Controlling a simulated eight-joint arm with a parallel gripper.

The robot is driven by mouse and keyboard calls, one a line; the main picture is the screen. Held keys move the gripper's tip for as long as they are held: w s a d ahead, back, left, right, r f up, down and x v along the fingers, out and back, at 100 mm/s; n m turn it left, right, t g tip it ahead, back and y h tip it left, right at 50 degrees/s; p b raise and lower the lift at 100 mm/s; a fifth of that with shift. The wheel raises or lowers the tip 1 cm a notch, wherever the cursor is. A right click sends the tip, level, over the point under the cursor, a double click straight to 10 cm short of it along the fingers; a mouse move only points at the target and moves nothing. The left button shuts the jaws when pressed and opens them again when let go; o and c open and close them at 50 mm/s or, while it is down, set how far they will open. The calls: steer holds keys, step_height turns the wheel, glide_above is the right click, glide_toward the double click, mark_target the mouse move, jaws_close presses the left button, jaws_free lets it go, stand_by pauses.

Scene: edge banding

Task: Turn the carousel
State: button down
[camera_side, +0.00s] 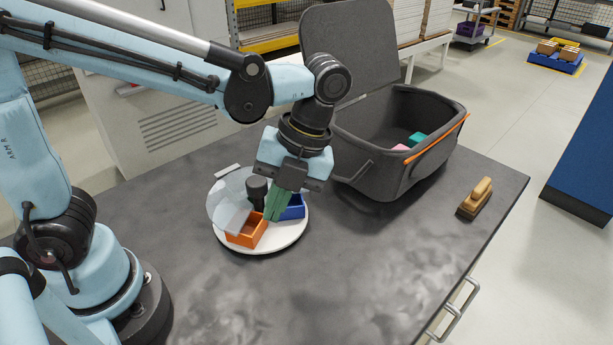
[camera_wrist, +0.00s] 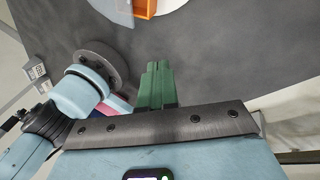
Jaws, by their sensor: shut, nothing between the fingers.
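The carousel is a round white plate (camera_side: 262,249) on the dark table, also partly seen at the top edge of the wrist view (camera_wrist: 168,8). It carries an orange bin (camera_side: 245,231), a blue bin (camera_side: 293,208), a dark upright knob (camera_side: 257,190) near its middle and a clear curved cover (camera_side: 229,200). The orange bin shows at the top of the wrist view (camera_wrist: 146,8). My gripper (camera_side: 275,213) has green fingers, shut and empty, pointing down in front of the blue bin in the side view. Whether they touch the carousel I cannot tell.
A dark open case (camera_side: 379,181) with pink and green items inside and an orange strip on its rim stands right of the carousel. A wooden-handled brush (camera_side: 475,198) lies near the table's right edge. The table's front middle (camera_side: 330,285) is clear.

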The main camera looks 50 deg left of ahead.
steer(key=n, duration=0.4)
steer(key=n+t+y, duration=0.5)
steer(key=n, duration=2.5)
glide_toward(260, 235)
steer(key=w+f, duration=0.1)
steer(key=f, duration=0.1)
steer(key=w+d+f, duration=0.1)
steer(key=shift+w+d+f, duration=0.1)
steer(key=shift+w+f, duration=0.05)
steer(key=shift+f, duration=0.2)
steer(key=a, duration=0.1)
steer(key=s+a, duration=0.1)
steer(key=a, duration=0.1)
steer(key=shift+s+f, duration=0.1)
steer(key=shift+s, duration=0.1)
steer(key=shift+s+a, duration=0.25)
steer(key=shift+a, duration=0.15)
